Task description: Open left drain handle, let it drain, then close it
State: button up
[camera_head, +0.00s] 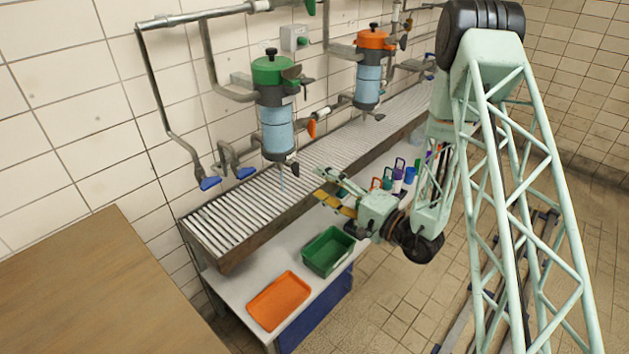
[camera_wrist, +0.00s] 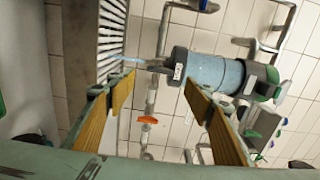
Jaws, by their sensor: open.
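The left filter (camera_head: 276,125) has a green lid and a light blue body, and hangs on the wall pipes above the slatted grate. Its dark drain handle (camera_head: 294,169) sits at the bottom. A thin bluish stream (camera_head: 281,184) runs from the drain down to the grate. In the wrist view the filter (camera_wrist: 215,74) lies sideways, and the stream (camera_wrist: 122,58) leaves its dark bottom end. My gripper (camera_head: 323,188) is open and empty, with yellow-brown finger pads, to the right of the drain and apart from it. In the wrist view my gripper (camera_wrist: 160,82) has its fingers spread.
A second filter with an orange lid (camera_head: 372,40) hangs farther right. An orange valve handle (camera_head: 312,128) and blue handles (camera_head: 210,183) sit on nearby pipes. The slatted grate (camera_head: 225,217) runs below. A green crate (camera_head: 328,250) and an orange tray (camera_head: 279,300) stand on the lower table.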

jog(key=shift+v, duration=1.65)
